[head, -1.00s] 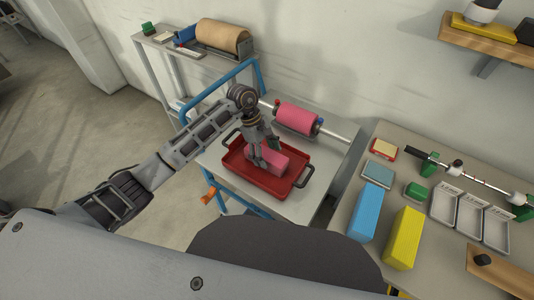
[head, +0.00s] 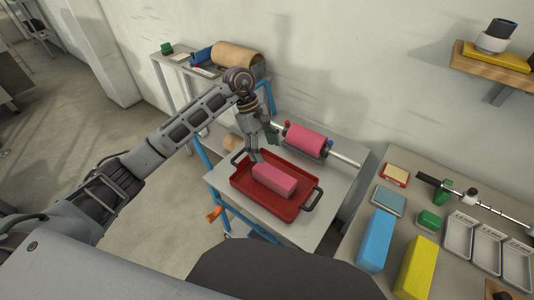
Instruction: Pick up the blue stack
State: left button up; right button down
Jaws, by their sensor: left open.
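The blue stack (head: 375,239) is a long light-blue block on the right-hand table, left of a yellow block (head: 416,266). A pink block (head: 274,180) lies in a red tray (head: 240,190) with dark handles on the left table. My left gripper (head: 263,152) is open and empty, pointing down above the tray's back edge, just behind the pink block and well away from the blue stack. My right gripper is not in view.
A pink roll (head: 306,141) on a metal rod stands behind the tray. The right table (head: 345,225) also holds a green block (head: 429,220), grey-blue pad (head: 388,199) and grey bins (head: 487,241). A gap separates the two tables.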

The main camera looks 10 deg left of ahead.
aim_at(372, 255)
jog(key=z, duration=1.05)
jog(key=k+l+u, duration=0.1)
jog(key=l+u, duration=0.3)
jog(key=k+l+u, duration=0.15)
jog(key=l+u, duration=0.25)
jog(key=k+l+u, duration=0.2)
jog(key=l+u, duration=0.2)
jog(key=k+l+u, duration=0.25)
jog(key=l+u, duration=0.15)
jog(key=k+l+u, duration=0.25)
jog(key=u, duration=0.15)
